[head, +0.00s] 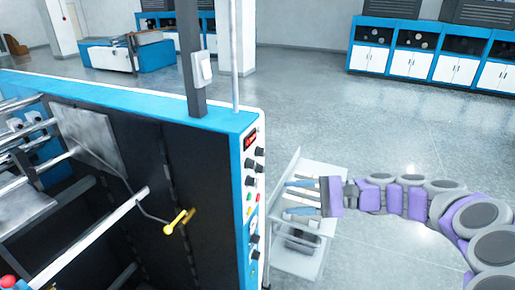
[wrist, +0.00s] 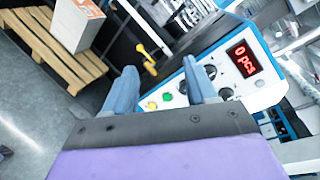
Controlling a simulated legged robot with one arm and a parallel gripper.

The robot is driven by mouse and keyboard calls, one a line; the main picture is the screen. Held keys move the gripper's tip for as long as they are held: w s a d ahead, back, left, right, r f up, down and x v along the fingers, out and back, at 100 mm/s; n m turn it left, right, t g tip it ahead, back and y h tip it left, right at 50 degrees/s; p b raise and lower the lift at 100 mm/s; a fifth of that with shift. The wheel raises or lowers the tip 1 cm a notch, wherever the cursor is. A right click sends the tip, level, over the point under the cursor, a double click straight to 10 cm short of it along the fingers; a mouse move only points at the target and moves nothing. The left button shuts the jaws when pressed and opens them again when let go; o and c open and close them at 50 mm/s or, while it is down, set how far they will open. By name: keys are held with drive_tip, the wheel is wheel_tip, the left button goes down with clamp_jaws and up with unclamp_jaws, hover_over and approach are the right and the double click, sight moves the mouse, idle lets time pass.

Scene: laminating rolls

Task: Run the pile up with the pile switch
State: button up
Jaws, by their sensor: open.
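The control panel (head: 253,170) is on the white end face of the blue machine, seen edge-on in the head view. In the wrist view the panel (wrist: 215,80) has a red lit display (wrist: 243,60), black knobs (wrist: 212,72), a green button (wrist: 167,97) and a yellow button (wrist: 152,106). I cannot tell which control is the pile switch. My gripper (head: 287,198) is open and empty, its fingers pointing left at the panel with a gap between. In the wrist view my gripper (wrist: 160,68) has the green and yellow buttons between its fingers. The left finger may hide part of the panel.
A light grey cart (head: 300,262) with shelves stands beneath my gripper. A yellow handle (head: 178,222) is inside the machine's dark frame. The wrist view shows a wooden pallet (wrist: 55,45) bearing a white box (wrist: 78,22). Open grey floor (head: 390,120) lies behind my arm.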

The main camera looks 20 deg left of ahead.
sight(255, 165)
drive_tip(key=w+d+m+t+y+p, duration=0.25)
drive_tip(key=w+d+m+p, duration=0.2)
drive_tip(key=w, duration=0.55)
drive_tip(key=shift+t, duration=0.45)
drive_tip(key=a, duration=1.7)
drive_tip(key=shift+s+a+f, duration=0.2)
drive_tip(key=shift+s+a, duration=0.05)
drive_tip(key=shift+a, duration=0.05)
drive_tip(key=shift+c, duration=0.3)
drive_tip(key=shift+d, duration=0.1)
clamp_jaws()
